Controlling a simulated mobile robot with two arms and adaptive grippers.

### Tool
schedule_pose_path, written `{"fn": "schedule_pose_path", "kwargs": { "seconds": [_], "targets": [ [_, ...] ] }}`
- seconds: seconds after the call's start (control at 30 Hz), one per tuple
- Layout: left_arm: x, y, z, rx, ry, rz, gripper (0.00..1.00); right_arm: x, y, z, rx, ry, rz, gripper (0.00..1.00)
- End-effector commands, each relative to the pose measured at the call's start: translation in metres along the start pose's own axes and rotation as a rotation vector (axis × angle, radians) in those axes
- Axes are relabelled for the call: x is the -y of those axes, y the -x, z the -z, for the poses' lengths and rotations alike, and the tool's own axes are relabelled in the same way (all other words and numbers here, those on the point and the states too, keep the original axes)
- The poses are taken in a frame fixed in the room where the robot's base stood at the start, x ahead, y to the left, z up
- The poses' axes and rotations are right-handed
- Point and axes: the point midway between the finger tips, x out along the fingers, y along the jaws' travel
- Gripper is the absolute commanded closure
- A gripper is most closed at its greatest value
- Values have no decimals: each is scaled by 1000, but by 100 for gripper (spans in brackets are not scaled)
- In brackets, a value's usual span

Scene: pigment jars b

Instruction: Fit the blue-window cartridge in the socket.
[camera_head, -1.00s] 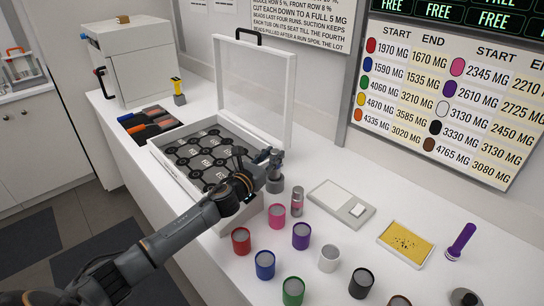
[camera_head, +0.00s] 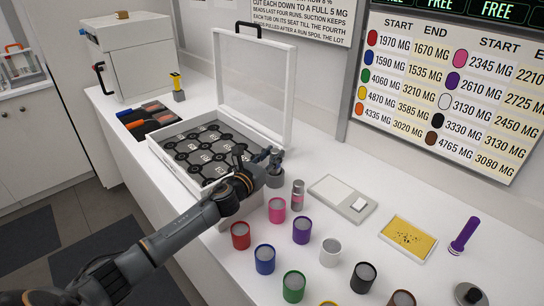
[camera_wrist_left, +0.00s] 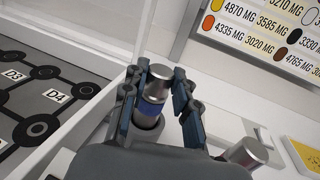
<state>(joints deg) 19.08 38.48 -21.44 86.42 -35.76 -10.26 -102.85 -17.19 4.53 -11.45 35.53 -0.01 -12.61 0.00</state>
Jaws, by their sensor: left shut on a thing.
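My left gripper (camera_head: 268,162) is over the dark grey socket (camera_head: 276,181), which stands on the bench beside the open white case. In the left wrist view, the gripper (camera_wrist_left: 160,100) is shut on the blue-window cartridge (camera_wrist_left: 154,106), with fingers on both sides. The cartridge has a silver cap and a blue band. Its lower end is inside the ring of the socket (camera_wrist_left: 148,133), and the blue band shows above the rim. I cannot tell how deep it sits. My right gripper is not in view.
A pink-banded silver cartridge (camera_head: 298,195) stands close right of the socket. Coloured jars, such as the pink jar (camera_head: 277,210), stand in front. The case's raised clear lid (camera_head: 255,85) is behind. A flat scale (camera_head: 342,198) lies to the right.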

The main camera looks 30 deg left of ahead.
Motion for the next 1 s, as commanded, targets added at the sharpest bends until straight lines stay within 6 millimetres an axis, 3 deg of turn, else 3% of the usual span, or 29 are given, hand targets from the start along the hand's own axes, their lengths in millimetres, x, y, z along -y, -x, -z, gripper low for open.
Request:
{"fn": "schedule_pose_path", "kwargs": {
  "seconds": [0.03, 0.13, 0.47, 0.77, 1.0],
  "targets": [
    [0, 0, 3, -4, 0, 0, 66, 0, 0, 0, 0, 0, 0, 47],
    [0, 1, 4, -6, 0, 0, 45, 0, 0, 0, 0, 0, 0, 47],
    [1, 1, 4, -10, 1, 1, 45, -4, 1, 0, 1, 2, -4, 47],
    [0, 1, -26, -6, 1, 0, 45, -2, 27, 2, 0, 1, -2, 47],
    [0, 1, -2, -6, 2, 0, 45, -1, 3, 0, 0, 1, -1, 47]
  ]
}}
